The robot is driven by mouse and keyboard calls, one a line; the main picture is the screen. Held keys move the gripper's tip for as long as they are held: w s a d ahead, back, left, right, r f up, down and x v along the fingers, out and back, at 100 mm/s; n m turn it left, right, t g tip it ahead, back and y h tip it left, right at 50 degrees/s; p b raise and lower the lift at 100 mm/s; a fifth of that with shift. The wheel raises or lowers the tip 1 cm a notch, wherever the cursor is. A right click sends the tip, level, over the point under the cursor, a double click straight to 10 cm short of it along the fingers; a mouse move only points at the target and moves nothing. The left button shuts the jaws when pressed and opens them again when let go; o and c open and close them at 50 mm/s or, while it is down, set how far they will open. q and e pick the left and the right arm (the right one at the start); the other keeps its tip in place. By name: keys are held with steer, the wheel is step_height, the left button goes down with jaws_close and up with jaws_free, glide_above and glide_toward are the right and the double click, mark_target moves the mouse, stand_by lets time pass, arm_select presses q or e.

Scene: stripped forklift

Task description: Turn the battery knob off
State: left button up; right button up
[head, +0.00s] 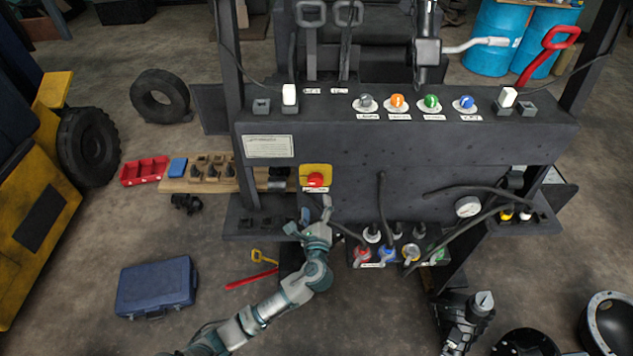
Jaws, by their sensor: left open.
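A red knob (316,180) sits on a yellow plate on the front of the dark forklift frame, left of centre, with a small label under it. It looks like the battery knob, but the label is too small to read. My left gripper (316,210) is open and just below this knob, its fingers pointing up towards it. I see no contact between fingers and knob. The arm comes up from the bottom, left of centre. The knob's face is mostly uncovered.
Grey, orange, green and blue knobs (397,103) line the upper panel. Coloured connectors (387,254) and loose cables lie right of my left gripper. A gauge (467,207) is further right. A blue case (156,287) and a red bar (251,279) lie on the floor at left.

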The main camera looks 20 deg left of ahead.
mark_target(315, 184)
arm_select(q)
steer(key=x, duration=0.9)
steer(key=shift+w+a, duration=0.1)
steer(key=shift+w, duration=0.25)
steer(key=shift+f, duration=0.1)
steer(key=c, duration=1.2)
